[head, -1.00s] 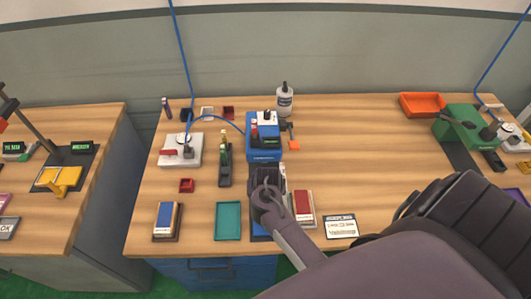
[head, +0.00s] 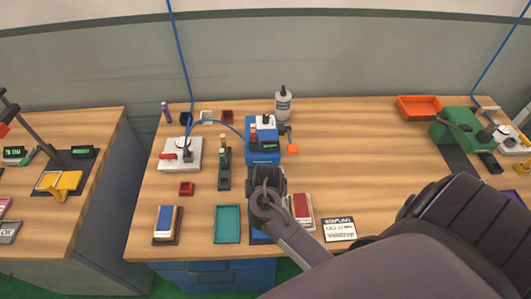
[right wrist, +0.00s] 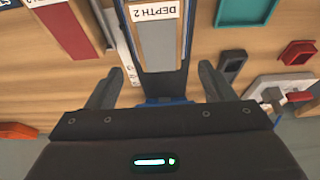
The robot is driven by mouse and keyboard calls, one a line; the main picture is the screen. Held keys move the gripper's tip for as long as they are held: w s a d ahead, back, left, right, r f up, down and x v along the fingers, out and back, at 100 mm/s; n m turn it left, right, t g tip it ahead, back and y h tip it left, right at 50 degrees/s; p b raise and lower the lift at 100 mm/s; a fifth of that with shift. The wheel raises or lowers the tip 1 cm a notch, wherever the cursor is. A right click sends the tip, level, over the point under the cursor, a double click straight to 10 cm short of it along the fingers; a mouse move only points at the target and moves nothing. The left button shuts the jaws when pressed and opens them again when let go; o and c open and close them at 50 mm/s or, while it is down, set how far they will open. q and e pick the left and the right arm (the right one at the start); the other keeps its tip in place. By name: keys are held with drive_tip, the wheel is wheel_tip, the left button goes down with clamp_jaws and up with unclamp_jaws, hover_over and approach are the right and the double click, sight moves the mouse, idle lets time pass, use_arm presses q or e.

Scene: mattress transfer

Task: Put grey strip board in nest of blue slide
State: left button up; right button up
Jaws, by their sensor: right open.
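The blue slide (head: 257,238) runs toward the table's front edge from a blue machine (head: 262,155), mostly hidden under my right arm in the head view. In the right wrist view, a grey strip-like board (right wrist: 158,45) with tan edges and a white "DEPTH 2" label lies along the blue slide (right wrist: 184,62). I cannot tell how deep it sits. My right gripper (head: 266,172) is over the slide just in front of the machine. Its fingers also show in the right wrist view (right wrist: 158,88), spread wide on either side of the slide, with nothing gripped. My left gripper is not in view.
A teal tray (head: 228,223) and a blue-topped board (head: 166,220) lie left of the slide. A red-and-white board (head: 302,208) and a white label card (head: 340,229) lie to the right. A white bottle (head: 283,105) stands behind the machine. The table's middle right is clear.

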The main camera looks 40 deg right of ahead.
drive_tip(key=p+v, duration=0.1)
drive_tip(key=v, duration=0.4)
drive_tip(key=shift+r, duration=0.1)
idle(0.4)
